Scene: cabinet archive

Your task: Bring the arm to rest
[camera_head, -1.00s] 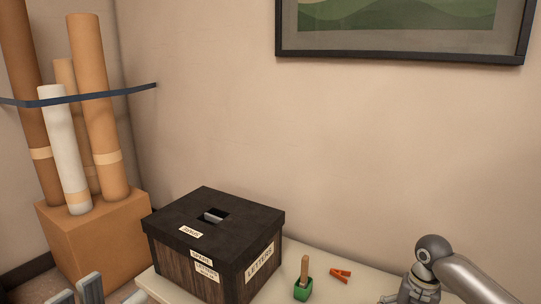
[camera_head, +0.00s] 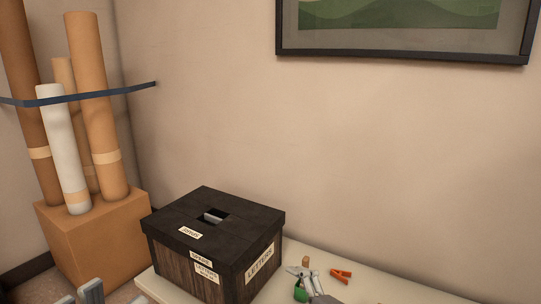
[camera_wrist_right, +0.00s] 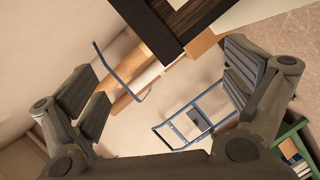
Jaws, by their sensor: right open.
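A dark lidded box (camera_head: 214,240) with a slot and labels, one reading LETTERS, stands on the pale table (camera_head: 378,288). An orange clip (camera_head: 341,275) lies to the right. Cardboard tubes (camera_head: 97,110) stand in a brown carton (camera_head: 95,240). A blue metal frame (camera_wrist_right: 195,118) shows in the wrist view.

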